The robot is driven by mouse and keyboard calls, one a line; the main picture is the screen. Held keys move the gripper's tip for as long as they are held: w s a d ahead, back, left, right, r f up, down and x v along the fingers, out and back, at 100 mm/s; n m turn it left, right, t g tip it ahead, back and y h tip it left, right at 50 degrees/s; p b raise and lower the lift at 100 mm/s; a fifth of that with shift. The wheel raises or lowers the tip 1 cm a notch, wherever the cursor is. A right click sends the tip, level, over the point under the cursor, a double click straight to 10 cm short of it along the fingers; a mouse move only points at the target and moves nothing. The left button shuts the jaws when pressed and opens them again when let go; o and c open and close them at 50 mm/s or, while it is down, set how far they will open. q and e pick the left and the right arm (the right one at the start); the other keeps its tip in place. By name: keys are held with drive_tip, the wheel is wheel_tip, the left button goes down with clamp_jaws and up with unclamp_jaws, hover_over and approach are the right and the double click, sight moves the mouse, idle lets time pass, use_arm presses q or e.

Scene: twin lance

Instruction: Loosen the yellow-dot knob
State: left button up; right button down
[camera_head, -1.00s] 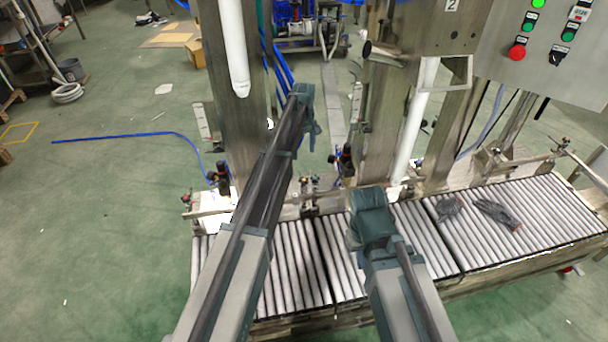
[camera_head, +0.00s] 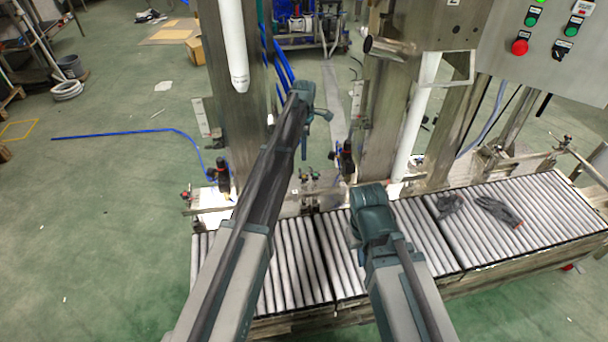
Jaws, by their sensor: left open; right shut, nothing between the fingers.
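I cannot make out a yellow dot on any knob in this view. Small black and red fittings stand along the conveyor's back rail, one (camera_head: 222,176) at the left and one (camera_head: 346,158) near the middle. My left gripper (camera_head: 316,132) is open, high between the two steel columns, with its fingers pointing down. It appears apart from the fittings, and its arm covers part of the rail. My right gripper (camera_head: 372,210) is shut and empty above the conveyor rollers. Its fingertips are largely hidden behind its own wrist.
The roller conveyor (camera_head: 290,275) runs across below both arms. Dark gloves (camera_head: 498,210) lie on its right part. Steel columns (camera_head: 233,110) rise behind it. A control panel (camera_head: 560,55) with red and green buttons hangs at upper right. Green floor is open at left.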

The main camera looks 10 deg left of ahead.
sight(304, 176)
use_arm(q)
wheel_tip(304, 176, down, 13)
drive_tip(key=b, duration=1.2)
drive_tip(key=shift+b, duration=0.3)
clamp_jaws()
